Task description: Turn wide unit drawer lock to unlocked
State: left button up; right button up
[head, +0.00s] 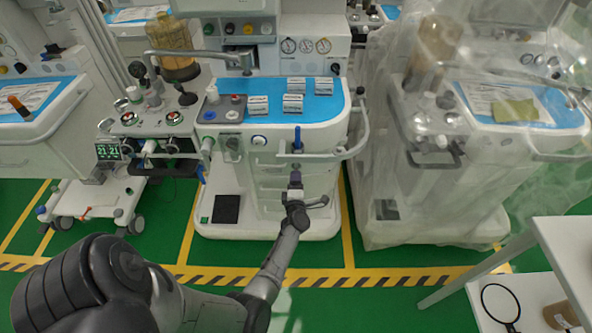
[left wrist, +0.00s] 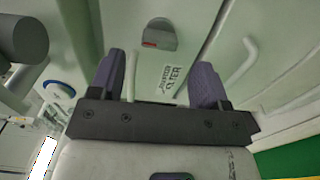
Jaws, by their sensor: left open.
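The wide unit (head: 325,215) is the white cart in the middle of the head view, with drawers in its front below a blue top. My left gripper (head: 295,178) is in front of those drawers, partly hiding them. In the left wrist view, its two dark purple fingers (left wrist: 155,85) are apart with nothing held between them. A grey rounded fitting (left wrist: 160,34) with a red mark lies beyond the fingertips, apart from them. It may be the drawer lock; I cannot tell for sure. A printed white label (left wrist: 171,78) shows between the fingers. The lock is not discernible in the head view.
A plastic-covered cart (head: 430,180) stands close on the right. A white table (head: 570,250) is at the lower right. Green floor is free in front.

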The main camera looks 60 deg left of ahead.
pick_arm(q)
jog(key=p+v, duration=0.2)
jog(key=v, duration=0.6)
jog(key=shift+d, duration=0.15)
dwell(0.5)
